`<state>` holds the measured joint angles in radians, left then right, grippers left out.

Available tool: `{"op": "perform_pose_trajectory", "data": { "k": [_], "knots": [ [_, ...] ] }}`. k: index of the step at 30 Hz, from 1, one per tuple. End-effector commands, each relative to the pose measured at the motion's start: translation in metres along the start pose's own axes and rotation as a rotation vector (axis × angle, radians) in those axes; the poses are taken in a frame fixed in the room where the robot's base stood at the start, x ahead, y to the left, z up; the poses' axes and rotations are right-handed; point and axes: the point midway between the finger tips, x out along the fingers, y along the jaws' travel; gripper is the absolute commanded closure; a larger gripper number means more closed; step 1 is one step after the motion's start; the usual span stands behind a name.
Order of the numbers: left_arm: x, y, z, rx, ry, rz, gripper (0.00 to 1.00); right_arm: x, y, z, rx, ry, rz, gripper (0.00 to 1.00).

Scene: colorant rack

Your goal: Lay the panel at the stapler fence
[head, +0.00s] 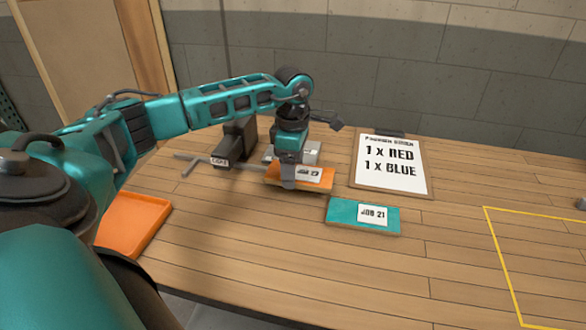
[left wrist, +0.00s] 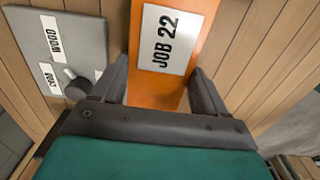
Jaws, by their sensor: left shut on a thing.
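An orange panel (head: 316,186) with a white label lies near the middle of the head view; in the left wrist view the panel (left wrist: 155,93) has a label reading JOB 22. My left gripper (head: 288,184) is over its near left part, shut on it, with one finger along each long edge in the left wrist view (left wrist: 161,88). I cannot tell whether the panel touches the table. A dark block-like device (head: 238,141), perhaps the stapler, stands behind and left, with a thin grey bar (head: 190,160) beside it. I cannot make out the fence. My right gripper is out of view.
A teal panel (head: 343,212) labelled JOB 21 lies just right of the orange one. A grey labelled plate (left wrist: 85,35) with a knob is close by. An orange tray (head: 130,222) is at left; a yellow outline (head: 505,270) at right is empty.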

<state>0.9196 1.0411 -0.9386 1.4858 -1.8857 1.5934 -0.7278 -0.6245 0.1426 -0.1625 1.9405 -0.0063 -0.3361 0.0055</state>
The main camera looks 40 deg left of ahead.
Motion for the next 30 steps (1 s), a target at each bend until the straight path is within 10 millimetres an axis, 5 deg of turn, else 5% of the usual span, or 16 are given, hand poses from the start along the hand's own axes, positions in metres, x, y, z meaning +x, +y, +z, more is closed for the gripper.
{"op": "perform_pose_trajectory", "data": {
  "k": [20, 21, 30],
  "knots": [
    [0.02, 0.0, 0.0, 0.0, -0.001, 0.0, 0.59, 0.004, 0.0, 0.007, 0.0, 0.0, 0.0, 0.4],
    [0.019, 0.0, 0.0, 0.0, -0.001, 0.0, 0.24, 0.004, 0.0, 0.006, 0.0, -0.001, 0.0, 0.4],
    [0.018, 0.0, 0.0, 0.0, -0.001, 0.0, 0.01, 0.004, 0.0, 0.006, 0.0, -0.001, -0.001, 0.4]
  ]
}}
